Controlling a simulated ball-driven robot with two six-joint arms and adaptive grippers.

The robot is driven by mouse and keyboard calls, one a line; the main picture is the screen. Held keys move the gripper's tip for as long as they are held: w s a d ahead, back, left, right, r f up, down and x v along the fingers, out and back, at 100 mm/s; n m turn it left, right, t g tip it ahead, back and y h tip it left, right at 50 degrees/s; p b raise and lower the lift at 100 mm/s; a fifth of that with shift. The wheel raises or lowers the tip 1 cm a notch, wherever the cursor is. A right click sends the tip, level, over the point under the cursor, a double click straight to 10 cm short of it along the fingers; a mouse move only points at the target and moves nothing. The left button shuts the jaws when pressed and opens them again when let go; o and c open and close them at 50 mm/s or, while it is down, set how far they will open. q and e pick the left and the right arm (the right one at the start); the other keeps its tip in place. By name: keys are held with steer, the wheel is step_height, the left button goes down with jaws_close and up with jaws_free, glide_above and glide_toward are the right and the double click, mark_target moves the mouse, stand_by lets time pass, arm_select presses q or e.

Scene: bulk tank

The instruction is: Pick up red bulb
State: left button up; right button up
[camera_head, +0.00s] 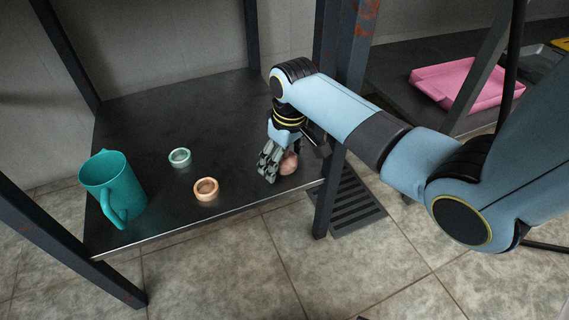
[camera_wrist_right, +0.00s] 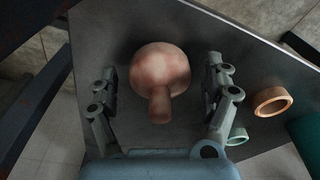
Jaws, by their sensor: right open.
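The red bulb (camera_wrist_right: 160,75) is pinkish red with a round body and a short neck. In the head view the bulb (camera_head: 288,163) stands on the dark shelf near its right front corner, partly hidden by my right gripper (camera_head: 270,176). In the right wrist view my right gripper (camera_wrist_right: 160,88) is open, with one finger on each side of the bulb and a gap on both sides. The bulb's neck points toward the gripper's palm. My left gripper is not in view.
A teal jug (camera_head: 113,187) stands at the shelf's left. A green ring (camera_head: 180,157) and an orange ring (camera_head: 206,189) lie between it and my gripper. A dark metal post (camera_head: 329,190) rises close to my right arm. The shelf's (camera_head: 185,104) back is clear.

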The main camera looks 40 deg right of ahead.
steer(key=shift+c, duration=0.4)
steer(key=c, duration=1)
steer(key=shift+r, duration=0.1)
